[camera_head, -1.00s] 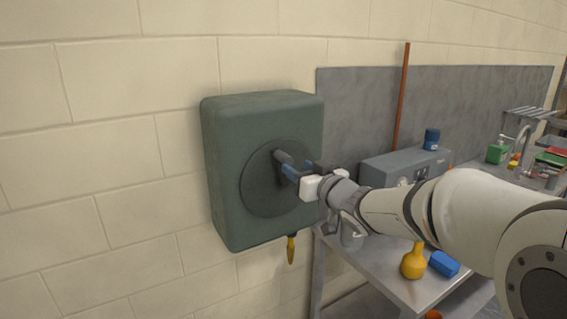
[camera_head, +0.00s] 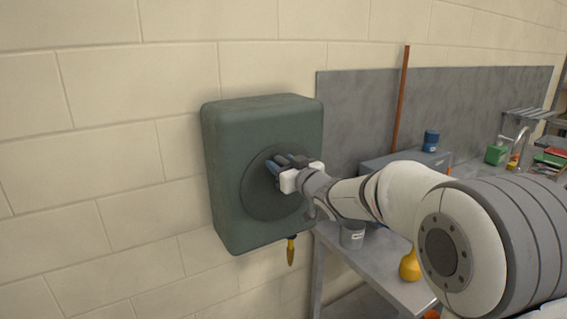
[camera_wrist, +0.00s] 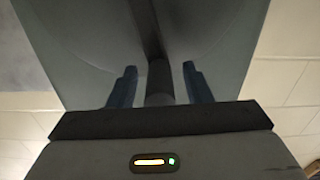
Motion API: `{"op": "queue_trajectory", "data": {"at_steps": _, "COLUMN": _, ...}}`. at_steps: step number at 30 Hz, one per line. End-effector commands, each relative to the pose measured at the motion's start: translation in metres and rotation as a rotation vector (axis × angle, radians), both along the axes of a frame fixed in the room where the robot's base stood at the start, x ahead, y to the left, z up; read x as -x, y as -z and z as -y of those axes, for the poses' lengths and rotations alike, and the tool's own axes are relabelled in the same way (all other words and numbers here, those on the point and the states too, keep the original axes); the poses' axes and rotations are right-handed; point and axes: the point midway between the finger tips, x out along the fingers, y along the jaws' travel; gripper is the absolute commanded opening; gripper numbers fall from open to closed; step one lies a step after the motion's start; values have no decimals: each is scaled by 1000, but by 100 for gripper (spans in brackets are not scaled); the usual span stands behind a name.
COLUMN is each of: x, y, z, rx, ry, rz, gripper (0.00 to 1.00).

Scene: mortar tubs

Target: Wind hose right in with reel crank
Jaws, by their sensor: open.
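The hose reel is a dark green box (camera_head: 225,130) on the block wall, with a round disc (camera_head: 255,200) on its front. In the wrist view, a dark crank arm (camera_wrist: 146,28) crosses the disc, and the crank handle (camera_wrist: 159,82) stands out towards me. My gripper (camera_head: 276,163) is at the disc with its blue fingers open. The wrist view shows one finger of my gripper (camera_wrist: 159,68) on each side of the handle, with gaps. The hose end with a yellow nozzle (camera_head: 291,252) hangs below the box. The wound hose is hidden inside.
A grey bench (camera_head: 380,270) stands to the right, with a grey pot (camera_head: 352,235), a yellow bottle (camera_head: 409,266) and a grey case (camera_head: 380,163) on it. A brown pole (camera_head: 401,100) leans on the back panel. The wall left of the reel is clear.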

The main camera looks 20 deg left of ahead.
Motion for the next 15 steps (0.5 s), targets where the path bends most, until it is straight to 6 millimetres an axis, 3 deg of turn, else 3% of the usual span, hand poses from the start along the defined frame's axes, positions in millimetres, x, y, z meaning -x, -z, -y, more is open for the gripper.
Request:
{"op": "queue_trajectory", "data": {"at_steps": 4, "x": 0, "y": 0, "z": 0, "rx": 0, "ry": 0, "rz": 0, "gripper": 44}}
{"op": "queue_trajectory", "data": {"at_steps": 15, "x": 0, "y": 0, "z": 0, "rx": -1, "ry": 0, "rz": 1, "gripper": 14}}
